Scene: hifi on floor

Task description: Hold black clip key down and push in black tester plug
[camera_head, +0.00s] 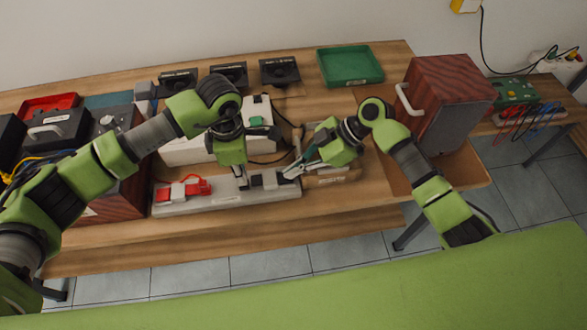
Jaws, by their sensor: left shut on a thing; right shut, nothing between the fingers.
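A long pale grey board (225,199) lies along the front of the wooden table. On it are a red clip (197,187) at left and a black clip (268,180) at right. My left gripper (242,184) points down just left of the black clip. It is shut on a small dark thing, which seems to be the black tester plug; its shape is mostly hidden by the fingers. My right gripper (288,174) is shut and empty, its tips at the right end of the black clip, where its key seems to be. I cannot tell whether they touch or press it.
A white box (190,152) stands right behind the board. A green tray (350,66) and several black speaker parts (279,71) lie at the back. A wooden speaker cabinet (443,100) stands at right, and another cabinet (120,185) at left.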

